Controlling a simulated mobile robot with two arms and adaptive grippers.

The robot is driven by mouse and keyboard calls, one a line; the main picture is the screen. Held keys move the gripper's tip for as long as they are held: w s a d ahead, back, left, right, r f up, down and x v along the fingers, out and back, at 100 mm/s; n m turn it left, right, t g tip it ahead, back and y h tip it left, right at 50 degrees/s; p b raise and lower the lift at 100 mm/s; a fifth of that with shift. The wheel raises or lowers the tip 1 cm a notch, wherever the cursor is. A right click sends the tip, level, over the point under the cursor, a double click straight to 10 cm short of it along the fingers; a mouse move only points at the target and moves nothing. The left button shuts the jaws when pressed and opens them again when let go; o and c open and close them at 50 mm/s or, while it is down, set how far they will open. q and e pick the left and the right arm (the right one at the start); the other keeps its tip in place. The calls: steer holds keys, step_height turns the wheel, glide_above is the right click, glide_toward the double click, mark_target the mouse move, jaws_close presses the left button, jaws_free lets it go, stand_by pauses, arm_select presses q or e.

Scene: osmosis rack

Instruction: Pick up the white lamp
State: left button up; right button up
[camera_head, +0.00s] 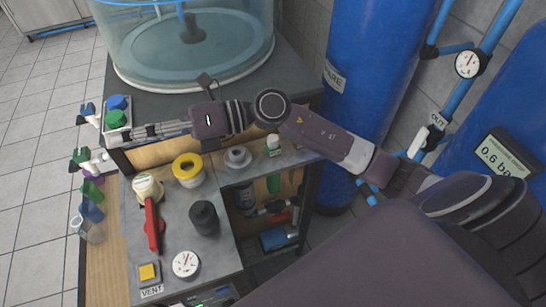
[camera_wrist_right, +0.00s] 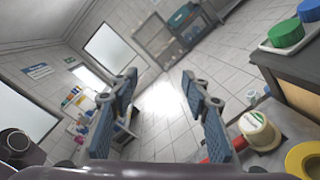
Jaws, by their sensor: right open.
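A cream-white round piece (camera_head: 148,187), the closest match I see to the white lamp, stands on the grey bench top at the left, beside a red handle. I cannot tell for sure that it is a lamp. It also shows at the lower right of the right wrist view (camera_wrist_right: 260,131). My right gripper (camera_head: 118,136) reaches left across the bench, above and behind the cream-white piece, apart from it. In the wrist view its two blue-padded fingers (camera_wrist_right: 160,80) are spread with nothing between them. My left gripper is not in view.
Green and blue domes (camera_head: 117,112) stand on a white base near my right fingertips. A yellow ring (camera_head: 188,170), a black cylinder (camera_head: 204,217), a gauge (camera_head: 185,264) and a yellow button (camera_head: 149,272) crowd the bench. A clear tank (camera_head: 185,45) stands behind. Coloured fittings hang off the left edge.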

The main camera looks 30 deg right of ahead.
steer(key=d+f+n+g+h, duration=0.3)
steer(key=d+f+h, duration=0.1)
steer(key=f, duration=0.3)
steer(key=g+h, duration=0.2)
steer(key=h, duration=1)
glide_above(274, 137)
steer(key=shift+n, duration=0.3)
steer(key=f, duration=0.5)
steer(key=shift+s+d+f, duration=0.15)
steer(key=shift+s+f, duration=0.1)
steer(key=shift+d+f, duration=0.2)
steer(key=shift+a+f+p, duration=0.1)
steer(key=shift+f+p, duration=0.4)
steer(key=shift+f, duration=0.4)
steer(key=shift+a+f+p, duration=0.15)
steer(key=shift+f+p, duration=0.4)
steer(key=shift+f, duration=0.1)
step_height(274, 137, down, 3)
steer(key=shift+w+a+f+p, duration=0.1)
steer(key=shift+a+f+p, duration=0.05)
steer(key=shift+p, duration=0.7)
steer(key=shift+w+f, duration=0.1)
steer(key=shift+f, duration=0.35)
